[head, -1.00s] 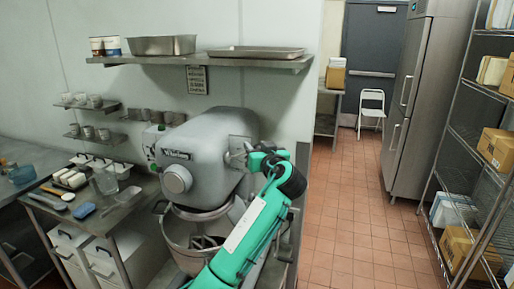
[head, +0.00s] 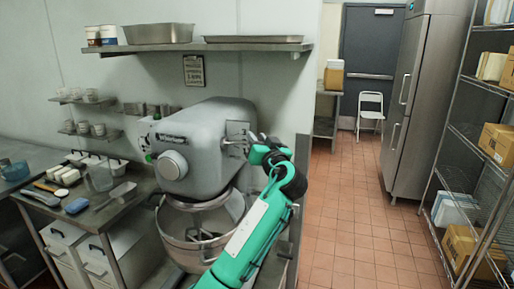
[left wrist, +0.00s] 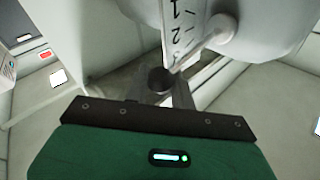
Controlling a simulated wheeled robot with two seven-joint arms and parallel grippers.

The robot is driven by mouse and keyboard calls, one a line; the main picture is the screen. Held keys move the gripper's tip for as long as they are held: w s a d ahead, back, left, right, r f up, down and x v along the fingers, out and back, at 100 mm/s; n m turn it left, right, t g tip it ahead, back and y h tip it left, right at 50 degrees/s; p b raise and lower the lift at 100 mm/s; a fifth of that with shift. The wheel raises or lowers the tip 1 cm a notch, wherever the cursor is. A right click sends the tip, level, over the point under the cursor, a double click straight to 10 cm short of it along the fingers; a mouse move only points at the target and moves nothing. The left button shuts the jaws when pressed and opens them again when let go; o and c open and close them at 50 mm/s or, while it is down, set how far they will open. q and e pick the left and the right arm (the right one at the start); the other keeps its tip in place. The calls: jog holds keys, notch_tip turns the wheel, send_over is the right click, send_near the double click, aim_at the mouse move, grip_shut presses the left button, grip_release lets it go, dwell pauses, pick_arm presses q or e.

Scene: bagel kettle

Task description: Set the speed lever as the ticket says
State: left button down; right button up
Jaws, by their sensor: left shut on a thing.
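A large grey mixer (head: 205,140) stands in the middle of the head view, with a steel bowl (head: 190,240) below its head. The speed scale (left wrist: 178,22) is a pale plate with the marks 1 and 2 in the left wrist view. My left gripper (left wrist: 161,84) is shut on that knob; in the head view the gripper (head: 238,142) is at the mixer's right side. My right gripper is not in view.
A framed notice (head: 194,70) hangs under the wall shelf (head: 225,47); its text is too small to read. A side table at the left holds tubs, a jug and a scoop. The tiled floor (head: 340,200) to the right is clear, with a wire rack (head: 465,170) beyond.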

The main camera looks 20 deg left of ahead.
pick_arm(q)
jog(key=shift+d+f+m+t+b, duration=0.1)
jog(key=shift+f+m+t+b, duration=0.55)
jog(key=shift+f+b, duration=1)
jog(key=shift+r+m+b, duration=0.35)
jog(key=shift+b, duration=0.4)
jog(key=c, duration=1.2)
grip_release()
jog(key=shift+r, duration=0.1)
